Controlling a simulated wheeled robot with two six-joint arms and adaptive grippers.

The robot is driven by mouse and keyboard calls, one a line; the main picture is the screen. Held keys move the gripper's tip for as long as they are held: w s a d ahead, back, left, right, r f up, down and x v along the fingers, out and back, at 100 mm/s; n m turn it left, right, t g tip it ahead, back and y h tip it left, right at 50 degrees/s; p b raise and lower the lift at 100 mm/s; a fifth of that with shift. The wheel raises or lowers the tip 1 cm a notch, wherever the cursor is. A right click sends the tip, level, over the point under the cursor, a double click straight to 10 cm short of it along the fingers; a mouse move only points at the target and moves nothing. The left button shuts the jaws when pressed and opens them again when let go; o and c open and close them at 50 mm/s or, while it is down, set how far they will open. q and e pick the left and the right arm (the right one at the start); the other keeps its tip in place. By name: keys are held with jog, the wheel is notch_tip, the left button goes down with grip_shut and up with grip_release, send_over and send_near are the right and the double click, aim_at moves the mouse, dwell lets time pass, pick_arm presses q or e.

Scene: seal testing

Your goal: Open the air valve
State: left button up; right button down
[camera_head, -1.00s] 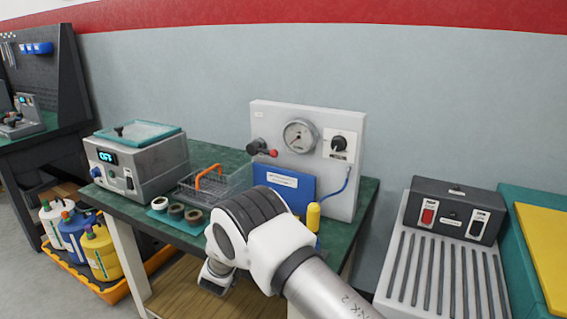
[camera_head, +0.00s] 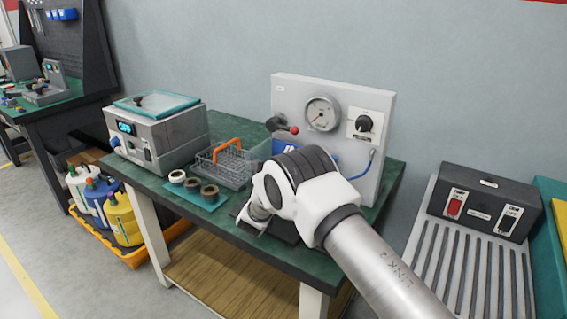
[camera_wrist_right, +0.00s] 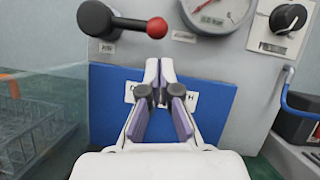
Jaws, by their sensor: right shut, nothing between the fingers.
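A grey panel (camera_head: 282,98) stands upright on the green bench. It carries a round gauge (camera_head: 321,113), a black lever with a red ball end (camera_head: 283,126) on the left and a black rotary knob (camera_head: 364,123) on a white plate at the right. The lever (camera_wrist_right: 128,24) points right, toward its red ball, in the wrist view; the knob (camera_wrist_right: 287,18) is at upper right. My right gripper (camera_wrist_right: 159,72) is shut and empty, in front of a blue labelled block (camera_wrist_right: 105,85), below the red ball and apart from it. In the head view my right arm hides its fingers.
A wire basket with an orange handle (camera_head: 227,146) and several rings on a teal mat (camera_head: 207,201) lie left of my arm. A grey bath unit (camera_head: 156,137) stands further left. A grey slatted unit with switches (camera_head: 479,205) is at the right.

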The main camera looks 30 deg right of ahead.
jog(key=x, duration=0.4)
jog(key=shift+w+d, duration=0.1)
jog(key=shift+d, duration=0.05)
jog(key=shift+r+n+y, duration=0.3)
jog(key=shift+r+n, duration=0.05)
jog(key=shift+n, duration=0.45)
jog(key=shift+w+a+r+n+t+y+p, duration=0.15)
jog(key=shift+w+a+r+n+y+p, duration=0.45)
jog(key=shift+r+n+y+p, duration=1.8)
jog(key=shift+w+a+r+n+t+y, duration=0.1)
jog(key=shift+w+a+r+n+y, duration=0.65)
jog(key=shift+n, duration=3.2)
jog(key=shift+w+r+n+t+y+p, duration=0.15)
jog(key=shift+w+r+n+y+p, duration=0.9)
jog(key=shift+r+n, duration=1.8)
jog(key=shift+s+f+n, duration=0.15)
jog(key=shift+f+n, duration=0.1)
jog(key=shift+n, duration=0.05)
